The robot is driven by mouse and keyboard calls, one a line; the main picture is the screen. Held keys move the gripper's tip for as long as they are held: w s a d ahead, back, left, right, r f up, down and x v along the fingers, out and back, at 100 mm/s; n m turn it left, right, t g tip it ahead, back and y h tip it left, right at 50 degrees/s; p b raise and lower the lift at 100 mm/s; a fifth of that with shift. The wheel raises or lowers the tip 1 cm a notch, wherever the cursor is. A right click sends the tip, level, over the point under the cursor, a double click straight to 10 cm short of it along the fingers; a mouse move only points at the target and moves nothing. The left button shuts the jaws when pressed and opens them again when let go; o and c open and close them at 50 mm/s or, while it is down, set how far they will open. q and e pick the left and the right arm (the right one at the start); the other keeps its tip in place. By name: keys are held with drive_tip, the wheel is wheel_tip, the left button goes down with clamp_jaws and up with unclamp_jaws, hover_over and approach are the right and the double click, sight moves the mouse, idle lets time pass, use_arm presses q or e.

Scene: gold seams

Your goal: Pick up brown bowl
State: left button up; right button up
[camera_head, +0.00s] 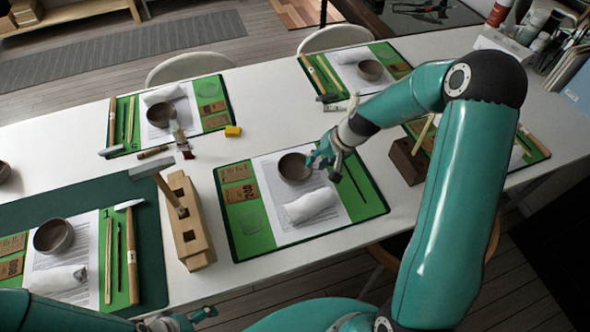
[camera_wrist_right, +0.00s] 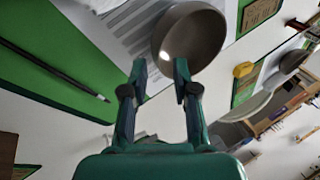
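A brown bowl (camera_head: 294,168) stands upright on the paper sheet of the middle green mat. It also shows in the right wrist view (camera_wrist_right: 190,40), just past the fingertips. My right gripper (camera_head: 317,160) is at the bowl's right side in the head view. In the wrist view its fingers (camera_wrist_right: 160,75) are apart with nothing held between them; whether they touch the rim I cannot tell. Other brown bowls stand on the left mat (camera_head: 53,236), back left mat (camera_head: 161,114) and back right mat (camera_head: 370,70). My left gripper (camera_head: 185,321) is low at the bottom edge, partly visible.
A white cloth roll (camera_head: 310,206) lies in front of the middle bowl. A wooden block (camera_head: 188,220) with a hammer stands left of that mat. A yellow block (camera_head: 233,131) lies behind it. Another wooden block (camera_head: 408,160) stands to the right, near my right arm.

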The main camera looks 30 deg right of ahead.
sight(310, 170)
drive_tip(key=shift+x, duration=2.7)
drive_tip(key=shift+s, duration=0.2)
clamp_jaws()
